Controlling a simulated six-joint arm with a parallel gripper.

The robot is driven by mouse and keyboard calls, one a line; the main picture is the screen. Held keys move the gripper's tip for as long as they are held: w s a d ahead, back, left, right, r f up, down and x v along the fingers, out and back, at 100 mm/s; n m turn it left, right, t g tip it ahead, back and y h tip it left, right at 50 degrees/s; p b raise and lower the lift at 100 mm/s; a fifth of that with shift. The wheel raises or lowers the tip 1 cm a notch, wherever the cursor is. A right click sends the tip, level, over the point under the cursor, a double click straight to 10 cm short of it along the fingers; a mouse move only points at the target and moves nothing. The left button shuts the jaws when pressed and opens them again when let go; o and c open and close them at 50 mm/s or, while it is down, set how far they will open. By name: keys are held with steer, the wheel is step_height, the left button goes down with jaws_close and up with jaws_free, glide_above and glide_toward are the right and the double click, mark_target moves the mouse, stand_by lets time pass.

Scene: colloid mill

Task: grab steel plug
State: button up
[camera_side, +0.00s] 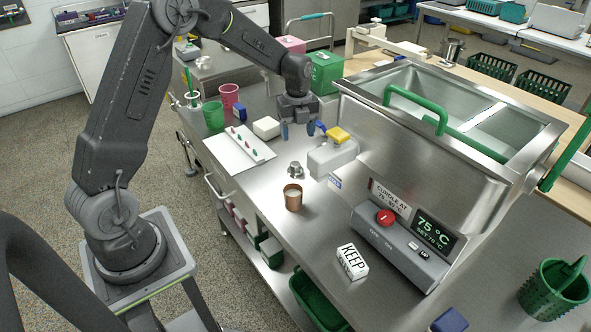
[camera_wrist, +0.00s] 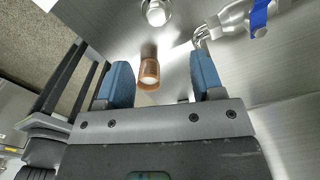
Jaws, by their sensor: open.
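The steel plug (camera_side: 295,169) is a small shiny piece with a wide base and a knob on top, standing on the steel bench. My gripper (camera_side: 298,131) is above the bench, behind and higher than the plug in the side view. Its two blue fingers are apart with nothing held between them. In the wrist view my gripper (camera_wrist: 157,78) frames a copper cup (camera_wrist: 149,72), which lies beyond the fingertips.
The copper cup (camera_side: 293,197) stands close in front of the plug. A blue-handled steel fitting (camera_wrist: 240,18) is near the right finger. A white tray (camera_side: 238,152) lies left.

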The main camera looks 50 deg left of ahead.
glide_above(296, 164)
step_height(296, 164, down, 6)
steer(key=shift+d+f, duration=0.15)
steer(key=shift+f, duration=0.1)
steer(key=shift+a+f, duration=0.15)
steer(key=shift+f, duration=1.2)
steer(key=shift+a+f, duration=0.1)
steer(key=shift+f, duration=1.2)
steer(key=shift+c, duration=0.2)
steer(key=c, duration=1)
steer(key=shift+r, duration=0.1)
